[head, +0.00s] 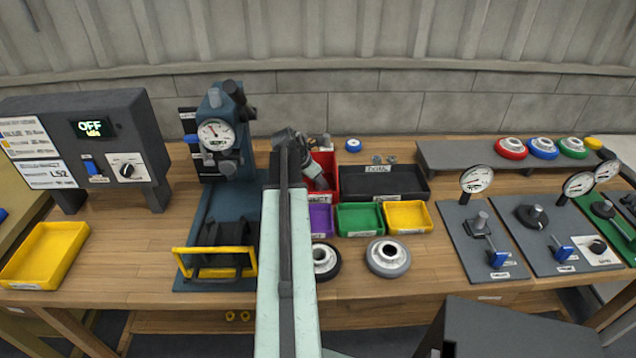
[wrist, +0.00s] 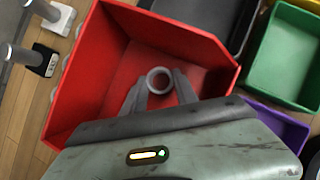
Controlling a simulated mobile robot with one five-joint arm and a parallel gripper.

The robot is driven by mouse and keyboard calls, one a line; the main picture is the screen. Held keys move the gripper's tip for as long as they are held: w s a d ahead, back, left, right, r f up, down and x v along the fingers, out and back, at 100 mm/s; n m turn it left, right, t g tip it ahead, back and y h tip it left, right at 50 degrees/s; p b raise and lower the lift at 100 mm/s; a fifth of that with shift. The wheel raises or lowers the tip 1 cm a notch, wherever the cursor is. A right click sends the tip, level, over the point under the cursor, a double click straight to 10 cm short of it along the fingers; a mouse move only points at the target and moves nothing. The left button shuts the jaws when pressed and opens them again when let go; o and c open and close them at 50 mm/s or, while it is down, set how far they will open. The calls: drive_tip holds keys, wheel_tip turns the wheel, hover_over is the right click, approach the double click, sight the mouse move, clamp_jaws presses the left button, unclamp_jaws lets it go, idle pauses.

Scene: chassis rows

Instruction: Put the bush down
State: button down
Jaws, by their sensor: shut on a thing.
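The bush is a small grey ring (wrist: 160,80) seen from above in the wrist view. My gripper (wrist: 160,88) is shut on it, with one finger on each side. The bush and fingertips are over the inside of a red bin (wrist: 88,70); I cannot tell whether the bush touches its floor. In the head view my gripper (head: 318,178) is at the red bin (head: 327,160), and the bush cannot be made out there.
Purple (head: 321,222), green (head: 359,220) and yellow (head: 408,217) bins stand in front of the red bin. A black tray (head: 384,182) is right of it. A press (head: 220,135) stands to the left. Two wheels, one grey (head: 388,258), lie near the bench's front.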

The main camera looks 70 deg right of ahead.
drive_tip(key=c, duration=1)
unclamp_jaws()
drive_tip(key=shift+o, duration=0.2)
drive_tip(key=shift+a+r+p, duration=0.1)
drive_tip(key=shift+r+p, duration=0.35)
drive_tip(key=shift+p, duration=0.15)
drive_tip(key=p+v, duration=0.9)
drive_tip(key=v, duration=0.2)
drive_tip(key=shift+p, duration=0.35)
drive_tip(key=shift+w+a+r, duration=0.1)
